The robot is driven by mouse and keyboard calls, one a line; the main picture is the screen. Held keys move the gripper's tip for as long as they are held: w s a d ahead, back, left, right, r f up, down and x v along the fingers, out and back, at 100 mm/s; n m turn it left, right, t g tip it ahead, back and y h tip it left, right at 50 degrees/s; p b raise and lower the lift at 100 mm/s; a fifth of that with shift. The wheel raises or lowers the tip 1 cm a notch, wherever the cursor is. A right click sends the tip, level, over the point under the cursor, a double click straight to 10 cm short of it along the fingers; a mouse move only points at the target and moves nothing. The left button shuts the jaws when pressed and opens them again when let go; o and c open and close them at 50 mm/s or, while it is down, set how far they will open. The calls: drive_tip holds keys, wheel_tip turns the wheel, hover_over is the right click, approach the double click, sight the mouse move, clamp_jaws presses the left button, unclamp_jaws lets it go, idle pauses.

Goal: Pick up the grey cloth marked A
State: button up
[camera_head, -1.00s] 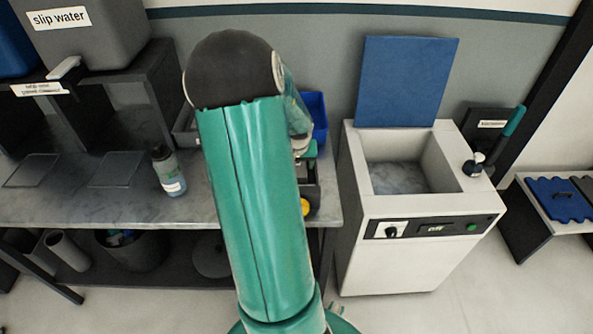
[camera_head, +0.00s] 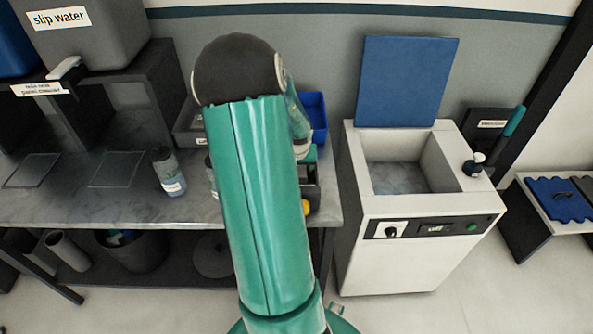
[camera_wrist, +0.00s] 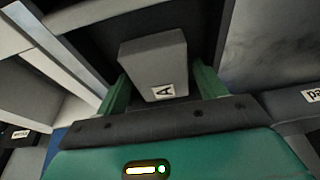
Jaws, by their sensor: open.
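The grey cloth marked A (camera_wrist: 153,62) shows in the wrist view as a folded, block-like grey piece with a white A label on its near edge. My gripper (camera_wrist: 160,80) is open, with one green finger on each side of the cloth. The cloth lies between the fingers in the picture; I cannot tell whether either finger touches it. In the head view my arm hides the cloth and most of the gripper.
In the head view, a bottle (camera_head: 169,172) stands on the grey bench (camera_head: 130,205) left of my arm. A blue bin (camera_head: 314,112) is behind the arm. A white open-topped machine (camera_head: 425,245) with a raised blue lid (camera_head: 406,82) stands to the right.

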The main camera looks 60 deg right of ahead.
drive_tip(key=shift+c, duration=0.2)
drive_tip(key=c, duration=0.8)
drive_tip(key=shift+r, duration=0.1)
